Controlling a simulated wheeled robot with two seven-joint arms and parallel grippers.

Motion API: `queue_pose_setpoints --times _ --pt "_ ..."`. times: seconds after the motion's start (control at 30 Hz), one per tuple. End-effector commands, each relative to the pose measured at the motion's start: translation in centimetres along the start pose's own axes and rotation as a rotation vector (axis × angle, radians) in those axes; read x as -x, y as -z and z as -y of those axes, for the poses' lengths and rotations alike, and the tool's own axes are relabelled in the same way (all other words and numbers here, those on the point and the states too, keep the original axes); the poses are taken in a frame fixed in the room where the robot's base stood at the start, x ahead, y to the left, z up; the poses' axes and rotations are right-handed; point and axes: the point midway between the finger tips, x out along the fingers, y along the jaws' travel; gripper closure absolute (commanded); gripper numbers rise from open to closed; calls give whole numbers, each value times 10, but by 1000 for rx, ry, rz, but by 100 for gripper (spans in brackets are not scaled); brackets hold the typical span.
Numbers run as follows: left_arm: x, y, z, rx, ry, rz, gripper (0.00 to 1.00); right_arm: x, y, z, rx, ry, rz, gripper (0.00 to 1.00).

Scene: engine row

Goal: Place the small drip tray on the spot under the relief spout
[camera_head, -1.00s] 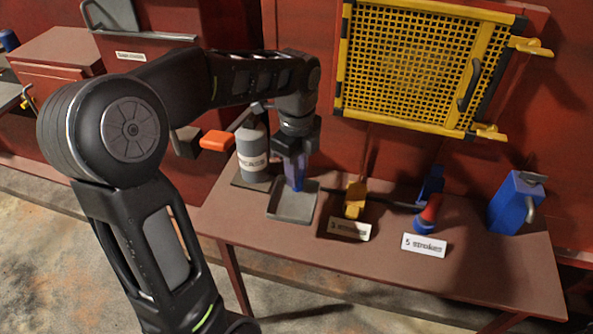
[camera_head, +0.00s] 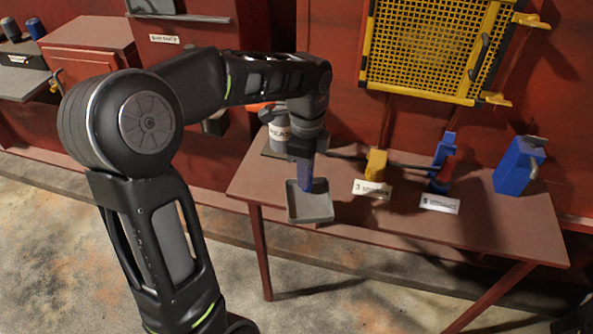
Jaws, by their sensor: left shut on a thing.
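The small drip tray (camera_head: 322,212) is a shallow grey square pan in the camera_head view. My left gripper (camera_head: 305,182) points down and is shut on the tray, at its back left part. The tray overlaps the table's front edge in the picture and appears held up, clear of the tabletop. A blue block (camera_head: 512,168) with a grey fitting on its side stands at the right end of the table. I cannot tell for sure which part is the relief spout, and no marked spot is clear. My right gripper is not in view.
The brown table (camera_head: 400,225) has a bare front strip. On it stand a grey labelled bottle (camera_head: 279,132), a yellow block (camera_head: 376,164), a blue and red piece (camera_head: 442,170) and two white label cards (camera_head: 440,204). A yellow mesh guard (camera_head: 430,45) hangs behind.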

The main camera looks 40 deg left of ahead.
Motion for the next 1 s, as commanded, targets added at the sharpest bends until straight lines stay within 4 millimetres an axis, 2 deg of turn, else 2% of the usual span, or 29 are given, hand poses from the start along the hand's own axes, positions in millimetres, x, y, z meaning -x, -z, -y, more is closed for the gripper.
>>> queue_pose_setpoints --times 0.37,0.73,0.83,1.0 --pt "-17 41 18 412 -1 -1 100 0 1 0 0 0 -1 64" --pt "-46 112 36 1100 0 1 100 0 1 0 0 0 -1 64" --pt "-50 122 37 1210 1 2 100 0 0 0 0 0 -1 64" --pt "-52 128 38 1276 3 1 100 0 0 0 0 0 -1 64"
